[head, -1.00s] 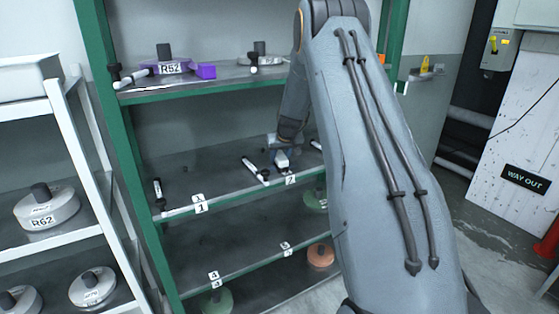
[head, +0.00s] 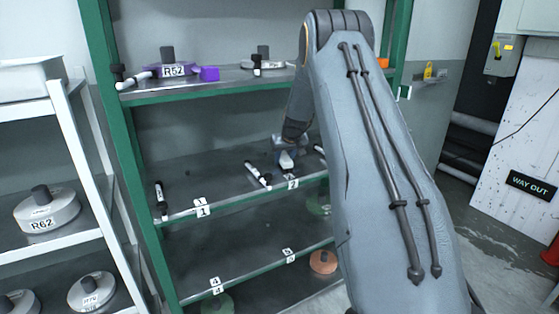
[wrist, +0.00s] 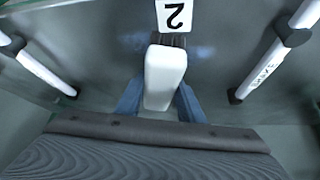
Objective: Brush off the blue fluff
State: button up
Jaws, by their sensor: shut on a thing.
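My gripper (wrist: 158,102) is shut on a white-handled brush (wrist: 165,72), its blue fingers on either side of the handle. The brush's dark bristles point at the shelf's front edge, close to the label 2 (wrist: 174,15). Faint blue fluff (wrist: 201,51) shows on the grey shelf beside the bristles, with another blue patch on their other side (wrist: 132,40). In the head view my gripper (head: 288,148) is over the middle shelf (head: 215,180), with the white brush (head: 287,161) just behind label 2. Whether the bristles touch the shelf is hard to tell.
White-and-black rods flank the brush, one on the left (head: 258,175) and one partly hidden on the right (head: 319,150). Another stands near label 1 (head: 202,209). The upper shelf holds a purple piece marked R62 (head: 209,73). Green posts (head: 118,120) bound the rack.

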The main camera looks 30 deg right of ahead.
aim_at(292, 167)
jog(key=shift+s+r, duration=0.15)
jog(key=shift+s, duration=1.45)
jog(key=shift+s+d+f+b, duration=0.15)
jog(key=shift+s+b, duration=0.75)
jog(key=shift+s, duration=0.9)
jog(key=shift+d+f+b, duration=0.15)
jog(key=shift+d+b, duration=0.5)
jog(key=shift+d, duration=0.15)
jog(key=shift+w+r+p, duration=0.2)
jog(key=shift+w+p, duration=0.25)
jog(key=shift+w, duration=1.45)
jog(key=shift+w+a+f+b, duration=0.15)
jog(key=shift+w+b, duration=0.35)
jog(key=shift+w, duration=1.35)
jog(key=shift+r+p, duration=1.15)
jog(key=shift+r, duration=1.9)
